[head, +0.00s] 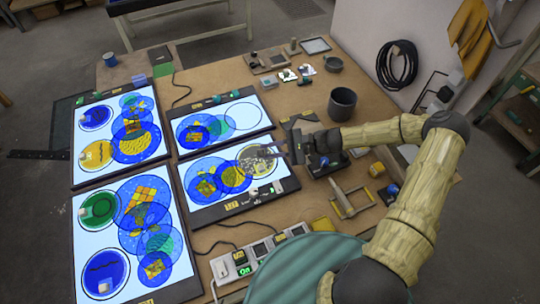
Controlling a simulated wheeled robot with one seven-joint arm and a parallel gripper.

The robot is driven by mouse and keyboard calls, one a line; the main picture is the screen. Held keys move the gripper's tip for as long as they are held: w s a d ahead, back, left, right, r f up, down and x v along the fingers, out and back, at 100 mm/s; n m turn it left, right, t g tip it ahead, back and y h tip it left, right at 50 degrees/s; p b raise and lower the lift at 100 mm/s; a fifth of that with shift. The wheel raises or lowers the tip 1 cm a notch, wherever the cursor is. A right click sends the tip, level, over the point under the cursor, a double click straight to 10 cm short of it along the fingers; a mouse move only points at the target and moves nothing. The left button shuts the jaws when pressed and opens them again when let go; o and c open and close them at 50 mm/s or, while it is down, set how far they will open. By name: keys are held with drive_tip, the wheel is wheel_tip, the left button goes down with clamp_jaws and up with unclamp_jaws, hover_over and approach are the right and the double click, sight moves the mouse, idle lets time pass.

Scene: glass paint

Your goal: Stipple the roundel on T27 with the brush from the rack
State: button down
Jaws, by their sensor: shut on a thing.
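My gripper (294,148) is shut on a brush (264,154), whose pale speckled head points left. The brush head is over the right-hand roundel (262,168) of the lower middle light panel (215,167) and hides part of it. I cannot tell whether the bristles touch the glass. This panel has a yellow label (232,206) on its front edge, too small to read surely as T27. Two blue roundels with yellow patterns overlap to the left on the same panel. The rack (325,163) seems to be the dark block under my gripper, partly hidden.
Other lit panels with painted roundels lie behind (222,122) and at the left (112,135). A dark cup (342,103) stands behind my arm. A wooden frame (351,199) and a power strip (258,252) lie in front. Bare wood shows at the back middle.

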drive_tip(key=shift+w+d, duration=0.1)
drive_tip(key=shift+w, duration=0.5)
drive_tip(key=shift+f+b, duration=0.65)
drive_tip(key=shift+f, duration=0.15)
drive_tip(key=shift+f, duration=0.3)
idle(1.0)
drive_tip(key=shift+r, duration=0.1)
drive_tip(key=shift+r+p, duration=0.55)
drive_tip(key=shift+r, duration=0.5)
